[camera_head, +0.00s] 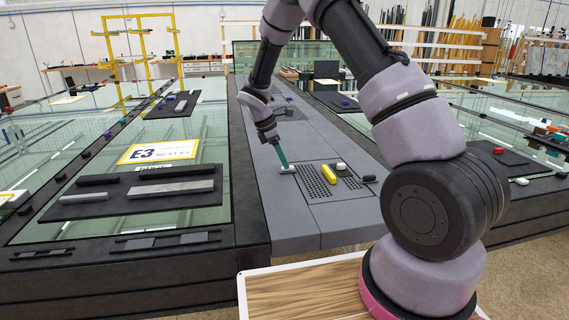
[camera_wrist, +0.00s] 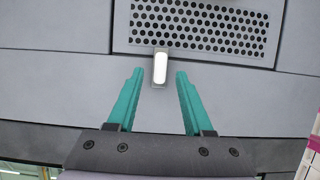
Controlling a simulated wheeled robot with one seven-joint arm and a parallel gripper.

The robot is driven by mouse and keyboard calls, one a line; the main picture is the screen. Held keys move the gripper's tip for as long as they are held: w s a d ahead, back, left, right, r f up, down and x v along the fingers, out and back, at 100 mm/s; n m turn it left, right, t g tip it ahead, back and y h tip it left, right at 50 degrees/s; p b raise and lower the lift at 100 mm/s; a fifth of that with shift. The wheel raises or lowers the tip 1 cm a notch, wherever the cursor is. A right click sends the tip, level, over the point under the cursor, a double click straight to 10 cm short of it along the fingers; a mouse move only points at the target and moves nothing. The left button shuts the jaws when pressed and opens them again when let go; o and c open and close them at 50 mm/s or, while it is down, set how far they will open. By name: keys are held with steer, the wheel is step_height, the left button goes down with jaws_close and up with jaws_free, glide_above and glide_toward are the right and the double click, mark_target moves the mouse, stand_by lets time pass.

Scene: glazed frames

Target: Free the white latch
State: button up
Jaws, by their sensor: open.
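The white latch (camera_wrist: 160,66) is a small upright-looking white bar on a grey mount at the edge of a perforated panel (camera_wrist: 200,28). In the head view a white latch piece (camera_head: 287,169) sits on the grey beam at the panel's left edge. My gripper (camera_wrist: 160,73) has two teal fingers spread apart, with nothing between them but the view of the latch, which lies centred at the level of the fingertips. In the head view my gripper (camera_head: 284,161) points down right above the latch. I cannot tell whether the fingers touch it.
A yellow bar (camera_head: 328,174), a white knob (camera_head: 341,167) and a dark piece (camera_head: 369,179) lie on or beside the perforated panel. Glass panes flank the beam, with a black tray (camera_head: 130,203) of bars on the left. The beam in front is clear.

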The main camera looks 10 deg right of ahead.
steer(key=shift+x, duration=0.95)
jaws_close()
